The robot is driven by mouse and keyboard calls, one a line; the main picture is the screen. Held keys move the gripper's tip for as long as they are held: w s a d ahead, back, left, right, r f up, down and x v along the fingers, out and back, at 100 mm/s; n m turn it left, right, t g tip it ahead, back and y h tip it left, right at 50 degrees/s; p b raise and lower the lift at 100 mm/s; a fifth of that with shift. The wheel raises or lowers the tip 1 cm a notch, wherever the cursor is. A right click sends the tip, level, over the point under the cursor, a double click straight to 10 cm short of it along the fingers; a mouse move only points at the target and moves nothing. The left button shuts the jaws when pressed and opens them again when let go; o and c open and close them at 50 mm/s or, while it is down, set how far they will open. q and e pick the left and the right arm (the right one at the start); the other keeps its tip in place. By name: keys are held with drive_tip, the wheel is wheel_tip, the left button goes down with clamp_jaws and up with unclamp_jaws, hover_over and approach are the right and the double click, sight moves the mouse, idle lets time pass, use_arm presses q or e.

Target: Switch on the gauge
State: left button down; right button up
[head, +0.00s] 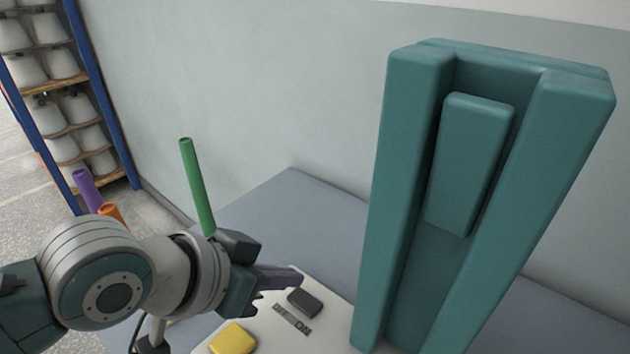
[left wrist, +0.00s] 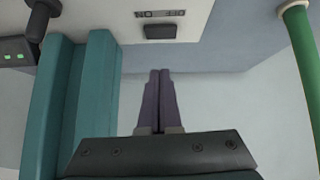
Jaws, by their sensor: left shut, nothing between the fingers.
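A small black switch (head: 305,302) sits on a white panel (head: 268,331), beside a printed label (head: 291,319). In the left wrist view the switch (left wrist: 161,32) shows below the ON/OFF label (left wrist: 160,13), which appears upside down. Which way the switch is set I cannot tell. My left gripper (head: 297,277) has purple fingers, shut and empty, just beyond the switch in the head view. In the left wrist view its closed fingertips (left wrist: 160,72) are apart from the switch in the picture. My right gripper is not in view.
A green rod (head: 197,188) stands upright behind my left wrist. A yellow block (head: 232,339) lies near the front. Purple (head: 87,190) and orange (head: 110,212) tubes stand at left. A dark box with green lights (left wrist: 14,57) shows in the left wrist view.

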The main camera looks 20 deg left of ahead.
use_arm(q)
drive_tip(key=p+v, duration=0.1)
drive_tip(key=v, duration=0.6)
drive_tip(key=shift+s+r, duration=0.15)
drive_tip(key=shift+s, duration=0.25)
drive_tip(key=shift+d, duration=0.1)
